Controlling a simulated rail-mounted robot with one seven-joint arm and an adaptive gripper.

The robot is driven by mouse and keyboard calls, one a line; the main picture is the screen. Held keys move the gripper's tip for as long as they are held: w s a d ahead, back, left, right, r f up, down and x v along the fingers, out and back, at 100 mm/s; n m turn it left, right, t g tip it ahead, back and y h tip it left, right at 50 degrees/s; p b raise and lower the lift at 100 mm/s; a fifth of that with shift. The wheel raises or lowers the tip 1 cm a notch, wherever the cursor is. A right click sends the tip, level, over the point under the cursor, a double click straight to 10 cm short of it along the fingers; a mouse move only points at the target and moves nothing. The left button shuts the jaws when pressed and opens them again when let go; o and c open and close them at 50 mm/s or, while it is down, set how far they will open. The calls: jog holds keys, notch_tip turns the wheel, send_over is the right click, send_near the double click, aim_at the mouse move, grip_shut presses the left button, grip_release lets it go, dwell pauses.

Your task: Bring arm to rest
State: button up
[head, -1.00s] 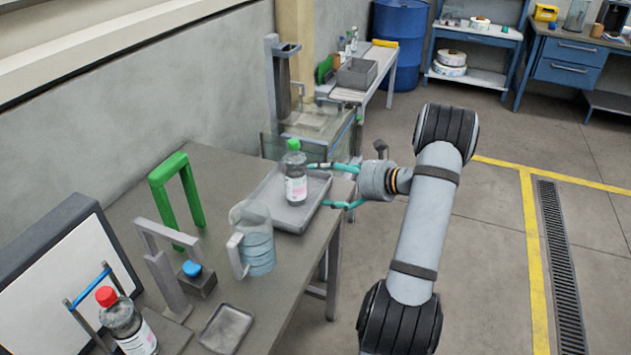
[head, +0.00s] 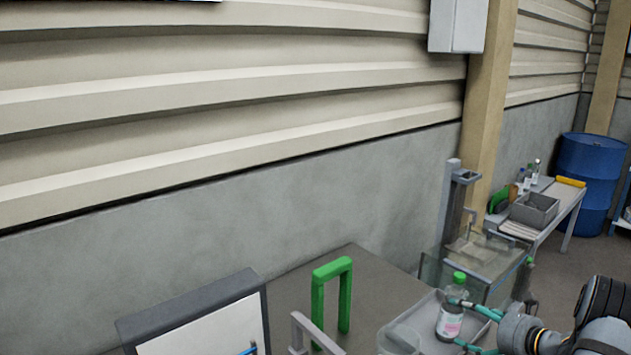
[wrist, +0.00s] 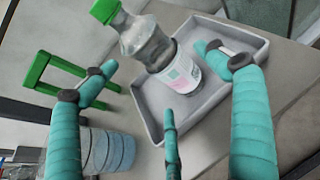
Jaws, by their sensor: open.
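My gripper (head: 460,323) is at the lower right of the head view, with its teal fingers open by the bottle. The fingers also show in the wrist view (wrist: 165,85), spread to either side of the bottle, with a gap at the right. The green-capped bottle (head: 449,328) has a white and pink label and stands upright in a shallow grey tray (head: 422,309). In the wrist view the bottle (wrist: 181,72) and the tray (wrist: 253,42) look tilted. I cannot tell whether any finger touches the bottle.
A clear jug (head: 398,341) stands left of the tray, cut off by the frame edge; it shows close to the left finger in the wrist view (wrist: 108,152). A green arch (head: 319,294) stands behind it. A glass-sided tank (head: 447,262) stands beyond the tray.

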aim_at(458, 313)
jog(key=x, duration=0.3)
jog(key=shift+w+a+f+p, duration=0.1)
jog(key=shift+w+a+p, duration=0.1)
jog(key=shift+w+p, duration=0.15)
jog(key=shift+w, duration=0.3)
jog(key=shift+r+b, duration=0.5)
jog(key=shift+r, duration=1.3)
jog(key=shift+s, duration=0.1)
